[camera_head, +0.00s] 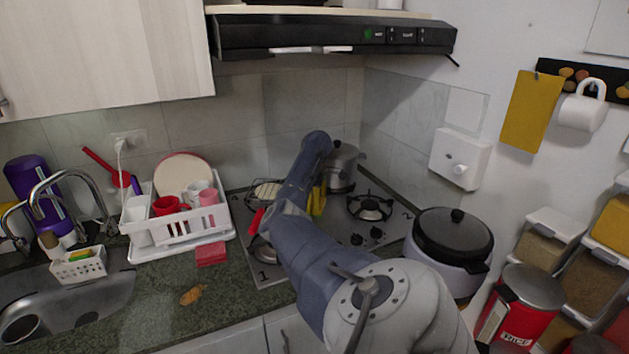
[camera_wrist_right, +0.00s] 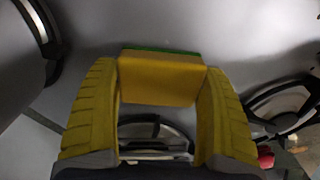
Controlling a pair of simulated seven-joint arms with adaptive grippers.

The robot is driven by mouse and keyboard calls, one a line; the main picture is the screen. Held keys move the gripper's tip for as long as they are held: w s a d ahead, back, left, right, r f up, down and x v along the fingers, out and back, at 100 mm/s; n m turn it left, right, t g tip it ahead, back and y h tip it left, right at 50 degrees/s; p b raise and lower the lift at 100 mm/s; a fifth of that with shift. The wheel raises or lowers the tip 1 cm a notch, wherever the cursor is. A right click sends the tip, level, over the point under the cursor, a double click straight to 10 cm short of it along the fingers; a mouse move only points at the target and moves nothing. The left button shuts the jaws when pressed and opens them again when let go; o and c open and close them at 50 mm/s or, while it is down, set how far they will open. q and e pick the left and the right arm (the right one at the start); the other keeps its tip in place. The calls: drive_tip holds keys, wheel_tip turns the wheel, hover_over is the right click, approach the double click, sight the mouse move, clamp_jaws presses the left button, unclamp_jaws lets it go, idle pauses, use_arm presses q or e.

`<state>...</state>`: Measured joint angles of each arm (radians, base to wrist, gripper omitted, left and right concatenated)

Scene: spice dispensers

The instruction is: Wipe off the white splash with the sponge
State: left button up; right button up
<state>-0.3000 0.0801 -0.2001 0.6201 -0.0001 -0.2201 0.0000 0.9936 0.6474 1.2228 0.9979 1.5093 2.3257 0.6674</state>
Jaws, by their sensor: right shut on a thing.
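My right gripper (camera_head: 317,200) is over the stove top (camera_head: 282,268); its yellow fingers are partly hidden behind my arm in the head view. In the right wrist view the gripper (camera_wrist_right: 160,85) is shut on the sponge (camera_wrist_right: 158,82), a yellow block with a green layer along its far edge. The sponge is between the two fingertips, over a grey surface. I cannot tell whether it touches that surface. I cannot clearly make out a white splash in either view; my arm hides part of the stove. My left gripper is not in view.
A lidded pot (camera_head: 342,168) stands at the back of the stove. A rice cooker (camera_head: 450,250) is to the right. A white dish rack (camera_head: 178,225) stands left of the stove, beside the sink (camera_head: 75,300). A croissant-like item (camera_head: 192,295) lies on the front counter.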

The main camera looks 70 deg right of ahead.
drive_tip(key=shift+s+a+f, duration=0.1)
drive_tip(key=shift+s+a, duration=1)
drive_tip(key=shift+d, duration=0.1)
drive_tip(key=shift+w+d+r, duration=0.2)
drive_tip(key=shift+w+d, duration=1.2)
drive_tip(key=shift+w, duration=0.15)
drive_tip(key=shift+w+d+f, duration=0.15)
drive_tip(key=shift+w+d, duration=1.1)
drive_tip(key=shift+w, duration=0.2)
drive_tip(key=shift+d, duration=0.1)
